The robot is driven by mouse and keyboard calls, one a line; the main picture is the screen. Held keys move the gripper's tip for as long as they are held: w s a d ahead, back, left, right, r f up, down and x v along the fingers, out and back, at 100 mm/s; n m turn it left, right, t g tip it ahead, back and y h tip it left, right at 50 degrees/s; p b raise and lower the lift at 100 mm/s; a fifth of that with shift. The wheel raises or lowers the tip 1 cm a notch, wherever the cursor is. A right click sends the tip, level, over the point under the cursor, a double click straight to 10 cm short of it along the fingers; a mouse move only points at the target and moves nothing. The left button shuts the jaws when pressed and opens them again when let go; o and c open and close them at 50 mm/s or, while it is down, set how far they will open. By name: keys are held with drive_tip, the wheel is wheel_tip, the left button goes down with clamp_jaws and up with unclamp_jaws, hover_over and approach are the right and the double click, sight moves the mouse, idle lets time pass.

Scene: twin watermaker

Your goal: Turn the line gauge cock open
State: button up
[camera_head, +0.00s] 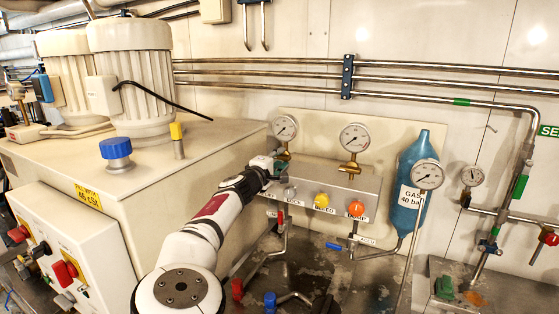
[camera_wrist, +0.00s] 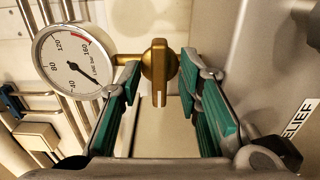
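A brass gauge cock (camera_wrist: 160,68) with a flat lever handle stands between my fingers in the wrist view. Its stem joins a round white dial gauge (camera_wrist: 72,60) at the left. My gripper (camera_wrist: 160,98) is open, with one green finger pad on each side of the lever and a gap visible on both sides. In the head view, my gripper (camera_head: 272,166) is at the left end of the grey valve block, just below the left gauge (camera_head: 284,127). My gripper largely hides that gauge's cock there.
A second gauge (camera_head: 354,138) on a brass fitting stands to the right. The grey block (camera_head: 345,183) carries a yellow knob (camera_head: 322,200) and an orange knob (camera_head: 356,209). A blue gas bottle (camera_head: 409,185) is further right. Pipes (camera_head: 430,80) run along the wall behind.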

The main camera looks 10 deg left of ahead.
drive_tip(key=shift+c, duration=0.3)
clamp_jaws()
